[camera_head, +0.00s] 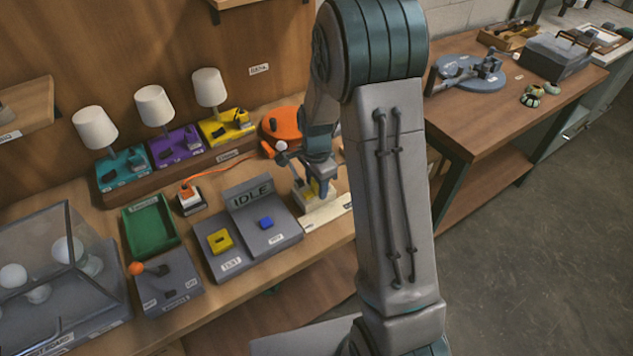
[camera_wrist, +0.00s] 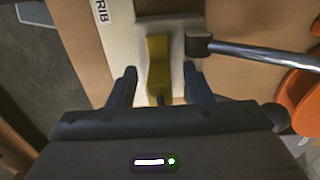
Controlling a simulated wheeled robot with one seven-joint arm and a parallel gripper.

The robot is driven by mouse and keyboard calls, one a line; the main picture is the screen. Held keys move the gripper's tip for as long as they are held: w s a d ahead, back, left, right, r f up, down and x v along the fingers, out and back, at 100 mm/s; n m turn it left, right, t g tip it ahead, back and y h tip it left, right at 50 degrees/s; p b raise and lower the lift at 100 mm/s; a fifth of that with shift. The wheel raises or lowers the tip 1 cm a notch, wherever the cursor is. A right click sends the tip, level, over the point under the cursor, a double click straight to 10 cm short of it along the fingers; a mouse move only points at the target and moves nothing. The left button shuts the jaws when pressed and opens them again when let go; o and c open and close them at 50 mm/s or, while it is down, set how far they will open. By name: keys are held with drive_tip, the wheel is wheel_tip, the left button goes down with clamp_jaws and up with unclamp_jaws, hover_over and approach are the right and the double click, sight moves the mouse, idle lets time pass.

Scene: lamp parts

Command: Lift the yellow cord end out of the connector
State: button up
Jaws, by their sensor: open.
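The yellow cord end (camera_wrist: 157,52) stands in the pale connector (camera_wrist: 176,50) in the wrist view. In the head view it is a small yellow patch (camera_head: 314,187) on the pale block (camera_head: 321,212), partly hidden by my gripper. My gripper (camera_wrist: 160,76) is open, with one dark finger on each side of the yellow piece and a visible gap on both sides. In the head view my gripper (camera_head: 318,178) is low over the connector. The lower part of the yellow piece is hidden in the wrist view.
A metal rod (camera_wrist: 260,54) with a dark end reaches close to the connector's right side in the wrist view. An orange round thing (camera_head: 283,122) is behind my gripper. The grey IDLE console (camera_head: 250,240) stands to the left. Three lamps, one of them yellow-based (camera_head: 227,126), stand behind.

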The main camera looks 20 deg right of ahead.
clamp_jaws()
drive_tip(key=c, duration=0.9)
unclamp_jaws()
clamp_jaws()
drive_tip(key=shift+r+p, duration=0.5)
drive_tip(key=shift+r, duration=0.3)
drive_tip(key=shift+r+p, duration=0.75)
drive_tip(key=shift+r, duration=0.4)
drive_tip(key=shift+r+p, duration=1.3)
drive_tip(key=shift+r, duration=0.7)
